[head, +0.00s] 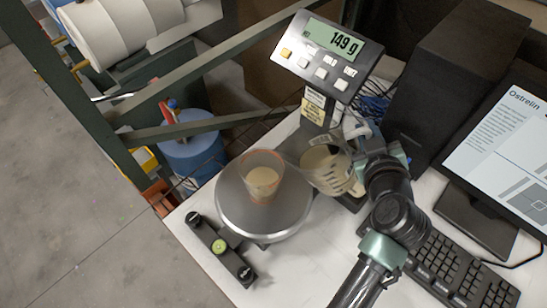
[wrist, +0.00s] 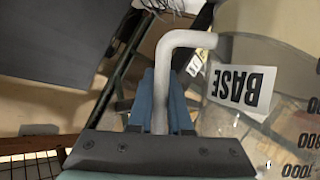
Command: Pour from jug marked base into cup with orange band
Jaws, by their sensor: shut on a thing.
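The clear cup with an orange band (head: 264,176) stands upright on the round scale plate (head: 238,214), with beige liquid in it. The scale display (head: 330,42) reads 149 g. The clear jug (head: 327,166) is just right of the cup, tilted with its mouth toward it, and holds beige liquid. I cannot make out a stream between them. My gripper (head: 371,160) is shut on the jug's handle. In the wrist view, the gripper's blue fingers (wrist: 160,92) are around the pale handle (wrist: 185,40), beside the BASE label (wrist: 243,87).
A black device with a green level (head: 219,246) lies at the counter's front left edge. A keyboard (head: 450,268), a monitor (head: 513,150) and a black box (head: 445,75) stand at right. A green frame (head: 185,70) and a blue container (head: 193,158) are at left.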

